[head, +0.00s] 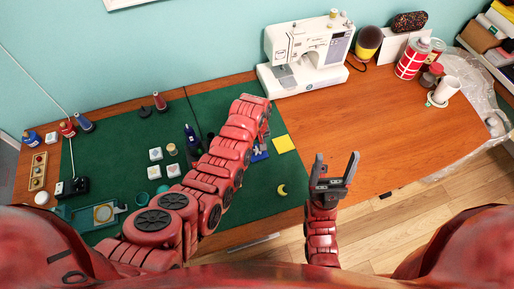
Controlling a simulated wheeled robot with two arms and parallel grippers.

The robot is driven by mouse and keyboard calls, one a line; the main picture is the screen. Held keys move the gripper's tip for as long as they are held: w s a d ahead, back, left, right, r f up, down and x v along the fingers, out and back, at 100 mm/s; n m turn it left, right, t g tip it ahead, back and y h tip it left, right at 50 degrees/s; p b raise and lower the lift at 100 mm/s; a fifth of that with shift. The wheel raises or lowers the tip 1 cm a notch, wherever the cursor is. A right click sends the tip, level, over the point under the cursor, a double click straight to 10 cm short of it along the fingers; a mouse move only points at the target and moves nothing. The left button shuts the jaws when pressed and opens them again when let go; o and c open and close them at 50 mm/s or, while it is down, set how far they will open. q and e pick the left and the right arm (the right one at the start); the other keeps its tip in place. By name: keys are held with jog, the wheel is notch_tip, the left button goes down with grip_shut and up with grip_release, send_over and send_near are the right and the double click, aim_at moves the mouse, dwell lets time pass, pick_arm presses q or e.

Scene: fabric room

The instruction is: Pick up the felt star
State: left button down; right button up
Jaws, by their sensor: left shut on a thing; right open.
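My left arm reaches in from the left over the green mat (110,165). Its gripper (261,143) points down at a blue felt piece (260,157) near the mat's right side. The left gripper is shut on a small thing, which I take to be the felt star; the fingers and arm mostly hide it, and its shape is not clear. My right gripper (335,172) has its dark fingers apart and is empty, in front of the bare wood.
A white sewing machine (310,55) stands behind. White blocks (155,154), bottles and spools stand on the left. The wooden table (385,120) is clear at right centre.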

aim_at(257, 149)
pick_arm(q)
jog(key=shift+r, duration=0.1)
jog(key=shift+w+r+b, duration=0.1)
jog(key=shift+r+b, duration=1.2)
jog(key=shift+r, duration=0.2)
jog(key=s, duration=0.2)
jog(key=shift+s+a, duration=0.3)
jog(key=shift+s, duration=0.1)
jog(key=s+p, duration=0.1)
jog(key=s+r+p, duration=0.1)
jog(key=s, duration=0.1)
jog(key=s+a+p, duration=0.1)
jog(key=p, duration=0.1)
jog(key=shift+s+a+r, duration=0.1)
jog(key=shift+s+r, duration=0.1)
jog(key=shift+r, duration=0.15)
jog(key=s+p, duration=0.1)
jog(key=s, duration=0.1)
jog(key=s+a+p, duration=0.1)
jog(key=s, duration=0.1)
jog(key=s+a+p, duration=0.1)
jog(key=s, duration=0.2)
jog(key=shift+s, duration=0.1)
jog(key=shift+s+a, duration=0.25)
jog(key=shift+s, duration=0.4)
jog(key=shift+w, duration=0.15)
